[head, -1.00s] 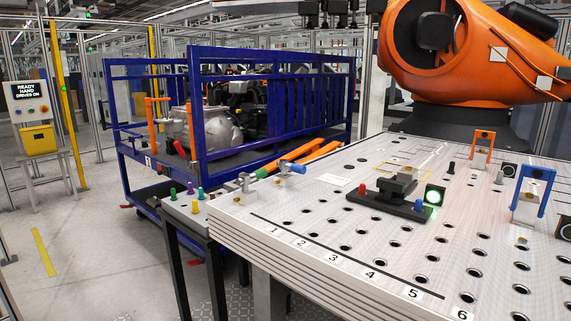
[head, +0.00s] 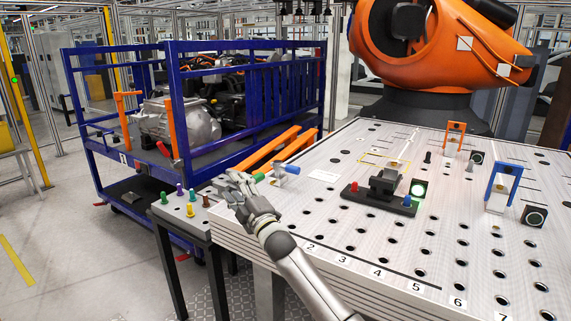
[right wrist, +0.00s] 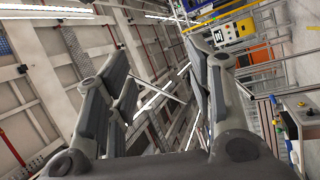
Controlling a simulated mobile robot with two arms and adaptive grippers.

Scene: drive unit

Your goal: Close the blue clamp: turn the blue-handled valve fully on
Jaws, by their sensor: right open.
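The blue-handled valve (head: 287,169) stands at the back left edge of the perforated table, its handle lying flat. A green-handled valve (head: 259,177) is just left of it, partly hidden by my right gripper. The blue clamp (head: 503,186) stands at the table's right side with its blue handle frame raised upright. My right gripper (head: 232,182) is open and empty at the table's left edge, left of the blue-handled valve and apart from it. Its spread fingers also show in the right wrist view (right wrist: 163,78), with nothing between them. My left gripper is not in view.
An orange clamp (head: 454,139) stands behind the blue one. A side table (head: 175,211) holds several coloured pegs. A blue cart (head: 200,75) stands behind. The table's numbered front is clear.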

